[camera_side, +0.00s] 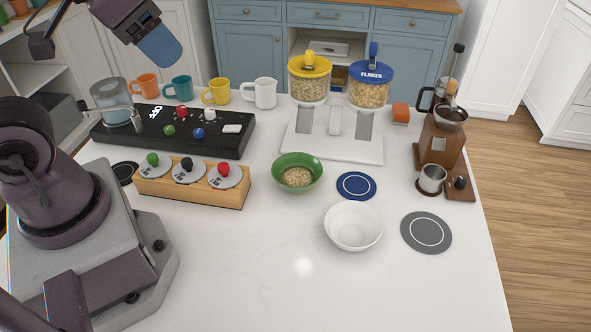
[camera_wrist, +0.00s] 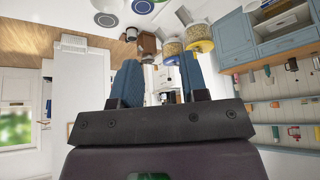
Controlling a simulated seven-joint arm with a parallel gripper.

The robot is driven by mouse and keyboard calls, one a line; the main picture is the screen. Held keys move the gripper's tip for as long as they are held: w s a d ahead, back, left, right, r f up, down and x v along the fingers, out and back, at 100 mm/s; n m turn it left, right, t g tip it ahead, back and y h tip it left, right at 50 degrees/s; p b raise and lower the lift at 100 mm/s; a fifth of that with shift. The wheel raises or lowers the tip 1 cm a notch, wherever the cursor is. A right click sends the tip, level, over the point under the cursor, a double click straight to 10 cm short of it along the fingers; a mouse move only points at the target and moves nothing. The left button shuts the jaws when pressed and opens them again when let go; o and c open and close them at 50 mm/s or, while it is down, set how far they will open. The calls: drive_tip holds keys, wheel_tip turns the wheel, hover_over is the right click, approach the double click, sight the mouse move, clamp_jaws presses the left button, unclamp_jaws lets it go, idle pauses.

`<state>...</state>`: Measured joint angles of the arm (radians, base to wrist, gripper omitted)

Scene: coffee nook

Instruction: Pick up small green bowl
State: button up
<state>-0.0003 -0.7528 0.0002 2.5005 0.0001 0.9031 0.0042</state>
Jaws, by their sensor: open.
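The small green bowl (camera_side: 297,174) sits upright on the white counter near the middle of the side view, with pale grain-like contents in it. My gripper (camera_side: 160,45) is raised high at the upper left of the side view, well away from the bowl. Its blue fingers show apart in the wrist view (camera_wrist: 158,85), with nothing between them. The wrist view is turned, with the counter at its top edge.
A white bowl (camera_side: 353,227) stands right of the green bowl, by a blue coaster (camera_side: 356,186) and grey coaster (camera_side: 426,232). A wooden pod holder (camera_side: 193,188) stands left. The cereal dispenser (camera_side: 333,148) stands behind; a coffee grinder (camera_side: 441,140) is right. The front counter is clear.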

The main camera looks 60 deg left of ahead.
drive_tip(key=shift+c, duration=0.4)
drive_tip(key=shift+c, duration=1.2)
